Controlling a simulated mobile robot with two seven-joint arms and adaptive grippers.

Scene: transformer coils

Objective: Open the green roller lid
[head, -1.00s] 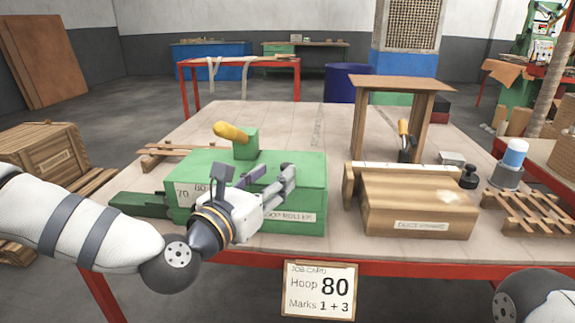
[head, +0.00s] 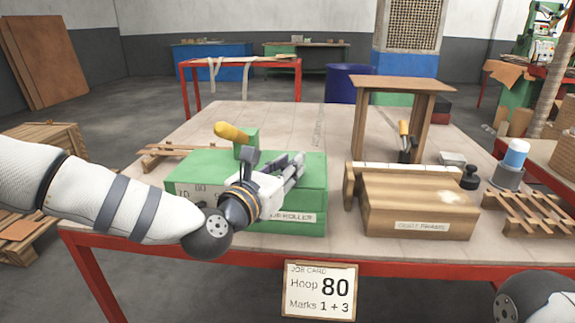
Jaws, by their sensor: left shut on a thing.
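The green roller box (head: 310,200) sits on the table left of centre, with a yellow-knobbed lever (head: 231,132) standing up at its back. Its green lid (head: 205,165) lies over the top and looks down; whether there is a gap under it I cannot tell. My left gripper (head: 297,163) reaches in from the left over the lid's right half. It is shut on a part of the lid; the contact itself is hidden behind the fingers. My left forearm covers the box's lower left. My right gripper is outside the view; only part of my right arm shows at bottom right.
A wooden box (head: 420,210) and a wooden stand (head: 395,85) are right of the roller. A slatted rack (head: 530,215) lies at the table's right. A job card (head: 320,288) reading Hoop 80 hangs at the front edge. The table behind the roller is mostly clear.

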